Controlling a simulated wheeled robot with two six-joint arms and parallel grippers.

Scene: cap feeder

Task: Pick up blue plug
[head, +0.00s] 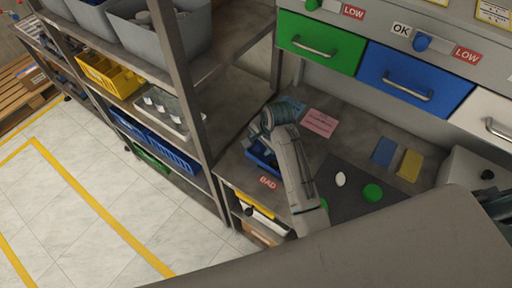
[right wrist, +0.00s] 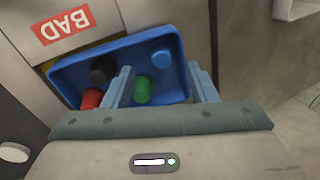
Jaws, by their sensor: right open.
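The blue plug (right wrist: 161,59) lies in a blue tray (right wrist: 66,70), near the tray's far right part in the right wrist view. My right gripper (right wrist: 159,68) is open above the tray, its two light-blue fingers apart. The blue plug shows between the fingertips in the picture, and nothing is gripped. A green plug (right wrist: 142,90) also shows between the fingers, nearer the palm. In the head view my right wrist covers much of the tray (head: 262,156), and the blue plug cannot be made out. My left gripper is not in view.
A black plug (right wrist: 102,70) and a red plug (right wrist: 92,99) lie in the tray's left part. A BAD label (head: 267,183) is beside the tray. A metal shelf post (head: 190,80) stands left of my arm. A dark mat (head: 345,204) holds white and green pieces.

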